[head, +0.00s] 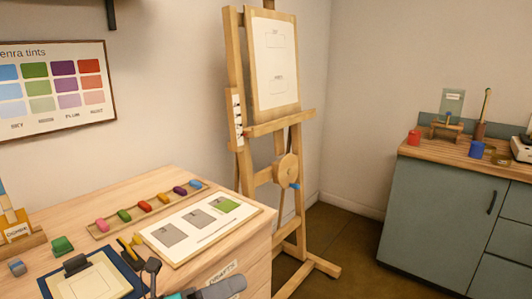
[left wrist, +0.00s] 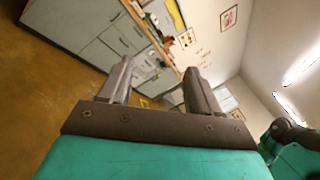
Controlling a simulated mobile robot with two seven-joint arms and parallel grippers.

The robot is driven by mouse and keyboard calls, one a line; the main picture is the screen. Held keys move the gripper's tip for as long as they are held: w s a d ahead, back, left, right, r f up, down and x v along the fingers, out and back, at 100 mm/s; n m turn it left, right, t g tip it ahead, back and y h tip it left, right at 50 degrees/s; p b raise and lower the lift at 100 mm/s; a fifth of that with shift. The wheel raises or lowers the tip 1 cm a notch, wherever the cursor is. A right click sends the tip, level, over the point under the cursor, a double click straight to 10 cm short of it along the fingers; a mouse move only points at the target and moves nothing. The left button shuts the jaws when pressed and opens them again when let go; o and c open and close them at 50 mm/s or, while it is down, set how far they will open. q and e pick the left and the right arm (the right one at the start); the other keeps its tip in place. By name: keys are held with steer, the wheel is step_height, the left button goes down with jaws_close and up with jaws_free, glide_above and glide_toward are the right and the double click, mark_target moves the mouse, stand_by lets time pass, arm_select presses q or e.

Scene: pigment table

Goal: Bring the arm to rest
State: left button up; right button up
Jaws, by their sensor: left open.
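The gripper is open and empty. The left wrist view looks out at the floor, cabinets and walls of the room.
A tray (head: 97,234) of coloured blocks, a white sheet board (head: 180,262) and a dark-blue board (head: 45,286) lie on the table. A green block (head: 62,246) sits near the left. A wooden easel (head: 248,150) stands behind. Floor is clear before the grey-green cabinet (head: 435,215).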

arm_select(q)
steer(key=s+a+f+m+t+y, duration=0.1)
steer(key=s+a+f+m+y, duration=0.2)
steer(key=m, duration=0.8)
steer(key=s+a+f+m+y, duration=0.4)
steer(key=s+f+m+y, duration=0.3)
steer(key=f+m, duration=0.4)
steer(key=s+a+f+m+t+y, duration=0.1)
steer(key=s+a+f+m+y, duration=0.3)
steer(key=m, duration=0.9)
step_height(320, 180, down, 4)
steer(key=shift+s+r+t+y+p, duration=0.1)
steer(key=shift+s+t+y+p, duration=0.2)
steer(key=shift+s+y, duration=0.55)
